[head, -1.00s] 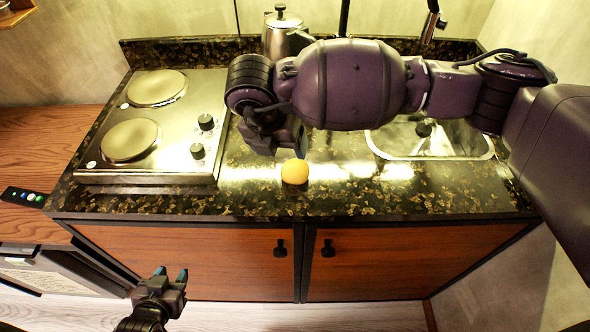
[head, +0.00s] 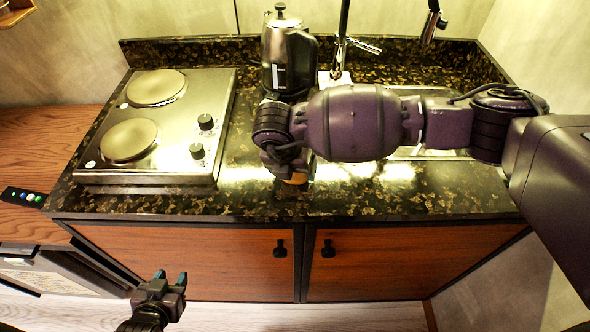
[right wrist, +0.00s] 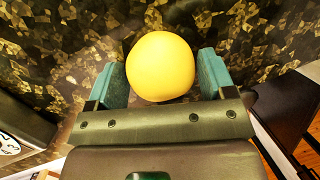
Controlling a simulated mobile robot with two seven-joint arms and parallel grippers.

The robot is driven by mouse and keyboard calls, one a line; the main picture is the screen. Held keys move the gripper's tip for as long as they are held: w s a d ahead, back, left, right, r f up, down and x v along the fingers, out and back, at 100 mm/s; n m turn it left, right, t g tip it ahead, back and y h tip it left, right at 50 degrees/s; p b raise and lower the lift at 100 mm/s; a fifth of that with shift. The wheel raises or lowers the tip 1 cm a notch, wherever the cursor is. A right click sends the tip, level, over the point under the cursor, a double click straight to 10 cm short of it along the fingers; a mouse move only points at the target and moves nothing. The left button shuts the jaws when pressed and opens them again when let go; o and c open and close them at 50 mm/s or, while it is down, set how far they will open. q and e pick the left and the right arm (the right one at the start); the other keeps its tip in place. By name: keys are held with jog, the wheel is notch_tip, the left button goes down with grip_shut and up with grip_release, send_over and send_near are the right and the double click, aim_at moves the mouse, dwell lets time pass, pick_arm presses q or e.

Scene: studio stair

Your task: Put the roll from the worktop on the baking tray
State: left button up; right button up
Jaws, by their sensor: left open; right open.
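The roll (head: 297,179) is a round yellow-orange ball on the dark speckled worktop (head: 400,200), near its front edge. My right gripper (head: 287,176) is down at it and hides most of it in the head view. In the right wrist view the roll (right wrist: 160,66) sits between the two open teal fingers (right wrist: 160,72), with a small gap on each side. My left gripper (head: 171,279) is open and empty, low in front of the cabinet doors. I see no baking tray in these views.
A two-plate hob (head: 160,125) stands left of the roll. A metal coffee pot (head: 285,55) stands behind my right gripper. A sink (head: 410,153) lies to the right, partly behind my arm. The front worktop strip is clear.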

jog(key=c, duration=0.7)
jog(key=shift+r, duration=0.1)
notch_tip(320, 180, up, 20)
jog(key=shift+f, duration=0.1)
